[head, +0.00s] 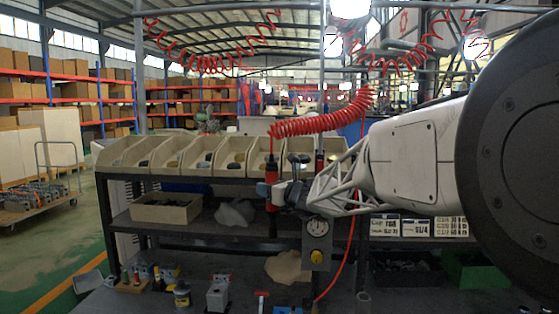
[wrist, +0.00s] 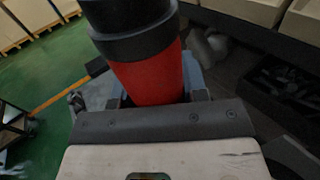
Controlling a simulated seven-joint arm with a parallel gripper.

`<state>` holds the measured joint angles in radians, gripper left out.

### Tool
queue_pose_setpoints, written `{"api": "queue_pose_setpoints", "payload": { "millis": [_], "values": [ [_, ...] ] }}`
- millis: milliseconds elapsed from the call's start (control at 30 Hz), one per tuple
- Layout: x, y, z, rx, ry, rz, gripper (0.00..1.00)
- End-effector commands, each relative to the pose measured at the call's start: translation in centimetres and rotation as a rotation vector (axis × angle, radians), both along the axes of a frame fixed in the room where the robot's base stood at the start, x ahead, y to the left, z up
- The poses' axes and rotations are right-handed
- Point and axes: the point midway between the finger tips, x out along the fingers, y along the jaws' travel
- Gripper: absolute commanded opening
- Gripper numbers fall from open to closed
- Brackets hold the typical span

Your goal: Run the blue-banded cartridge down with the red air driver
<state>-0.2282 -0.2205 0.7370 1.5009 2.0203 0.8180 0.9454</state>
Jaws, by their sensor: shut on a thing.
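The red air driver (head: 271,170) hangs upright under a red coiled hose (head: 320,118) in the head view. My gripper (head: 273,193) is shut around its body, above the bench. In the wrist view the driver's red body (wrist: 150,75) and black collar stand between the jaws (wrist: 157,98). The driver's lower tip is dark and thin in the head view. Several small valve blocks (head: 218,292) stand on the bench at the bottom left, below the driver. They are too small to tell which cartridge has a blue band.
A grey gauge box with a yellow button (head: 318,256) stands right of the driver. Parts bins (head: 196,157) line the shelf behind, with a beige tray (head: 166,209) below. A thin red hose (head: 345,250) runs down beside the gauge. A cloth (head: 287,267) lies on the bench.

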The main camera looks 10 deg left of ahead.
Motion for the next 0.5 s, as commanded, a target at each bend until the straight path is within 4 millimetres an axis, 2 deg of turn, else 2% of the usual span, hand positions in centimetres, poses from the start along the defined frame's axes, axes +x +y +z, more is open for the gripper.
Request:
{"api": "queue_pose_setpoints", "payload": {
  "millis": [100,500],
  "values": [
    [-1.4,1.0,-3.4,0.001,0.003,0.054,0.02],
    [-7.2,3.5,-12.8,0.002,0.000,0.222,0.02]
  ]
}}
